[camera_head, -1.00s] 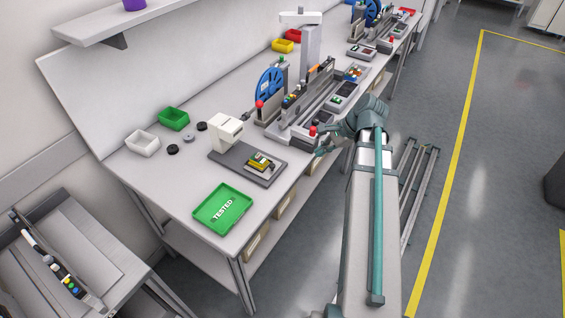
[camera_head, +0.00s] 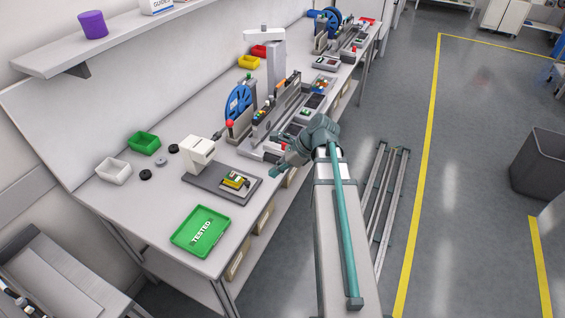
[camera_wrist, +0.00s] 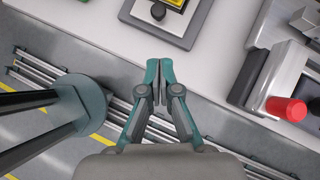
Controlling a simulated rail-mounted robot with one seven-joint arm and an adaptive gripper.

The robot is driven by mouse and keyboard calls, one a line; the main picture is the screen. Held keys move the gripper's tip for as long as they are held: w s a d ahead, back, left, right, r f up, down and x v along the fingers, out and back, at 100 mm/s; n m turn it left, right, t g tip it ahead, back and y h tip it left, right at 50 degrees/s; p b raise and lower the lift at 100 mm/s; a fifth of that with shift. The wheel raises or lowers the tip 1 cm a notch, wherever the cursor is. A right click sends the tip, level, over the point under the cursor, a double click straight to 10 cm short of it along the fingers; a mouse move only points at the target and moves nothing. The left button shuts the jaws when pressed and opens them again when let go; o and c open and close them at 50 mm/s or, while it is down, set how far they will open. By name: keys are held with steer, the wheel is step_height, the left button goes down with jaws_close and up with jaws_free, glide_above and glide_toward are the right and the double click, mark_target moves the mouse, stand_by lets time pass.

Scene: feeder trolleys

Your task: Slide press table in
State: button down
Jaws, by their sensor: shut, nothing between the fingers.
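The press (camera_head: 198,152) is a white head standing on a dark grey base plate (camera_head: 208,187) on the long workbench. Its sliding table carries a yellow and black fixture (camera_head: 236,180) and sits out in front of the head. In the wrist view the base plate (camera_wrist: 184,40) is at the top, with a black knob (camera_wrist: 158,12) by the yellow fixture (camera_wrist: 176,3). My gripper (camera_wrist: 159,66) is shut and empty by the bench's front edge, apart from the knob. In the head view my gripper (camera_head: 276,169) is just right of the base plate.
A green TESTED tray (camera_head: 201,231) lies in front-left of the press. A feeder trolley with a red button (camera_wrist: 286,108) stands right of my gripper. Green (camera_head: 144,143) and white (camera_head: 113,171) bins are behind. Rails (camera_head: 388,200) lie on the floor.

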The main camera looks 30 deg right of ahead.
mark_target(249, 186)
steer(key=w+a+f, duration=0.1)
steer(key=a, duration=0.1)
steer(key=a+f+p, duration=0.1)
steer(key=w+a+f+p, duration=0.1)
steer(key=a, duration=0.1)
steer(key=shift+w+a+f, duration=0.3)
steer(key=shift+a+f, duration=0.05)
